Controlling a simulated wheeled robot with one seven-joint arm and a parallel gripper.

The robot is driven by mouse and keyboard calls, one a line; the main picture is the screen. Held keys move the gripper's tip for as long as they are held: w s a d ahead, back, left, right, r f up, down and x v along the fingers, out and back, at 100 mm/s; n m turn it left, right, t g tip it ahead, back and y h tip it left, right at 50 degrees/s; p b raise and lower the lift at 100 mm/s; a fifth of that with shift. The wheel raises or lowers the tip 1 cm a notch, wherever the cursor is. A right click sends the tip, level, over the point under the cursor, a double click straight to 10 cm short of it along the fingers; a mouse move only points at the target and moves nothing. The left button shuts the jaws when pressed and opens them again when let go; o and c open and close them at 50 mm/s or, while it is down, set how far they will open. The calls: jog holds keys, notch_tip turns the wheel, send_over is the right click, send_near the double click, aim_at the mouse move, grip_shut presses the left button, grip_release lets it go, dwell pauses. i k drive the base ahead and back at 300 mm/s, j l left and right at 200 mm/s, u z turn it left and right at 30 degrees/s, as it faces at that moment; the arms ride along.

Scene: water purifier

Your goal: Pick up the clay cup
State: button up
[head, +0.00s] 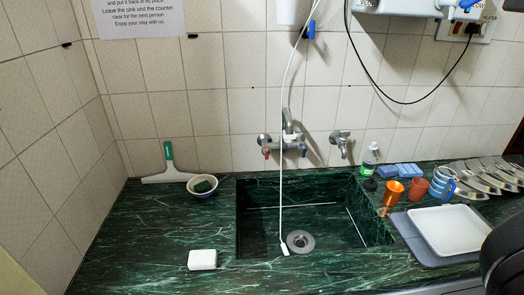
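The clay cup (417,191) is a small reddish-brown cup on the green marble counter, right of the sink. It stands between a shiny orange copper-coloured tumbler (392,192) on its left and a blue-and-white striped mug (442,184) on its right. Its near side is close to the grey mat in front. My gripper is not in view, and nothing is seen touching the cup.
A white tray (447,231) lies on a grey mat (409,231) in front of the cups. Several metal plates (490,172) stand at right. Blue sponges (408,170) and a soap bottle (370,158) are behind. The sink (330,221) opens to the left.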

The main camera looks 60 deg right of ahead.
aim_at(419, 186)
jog(key=z, duration=2.45)
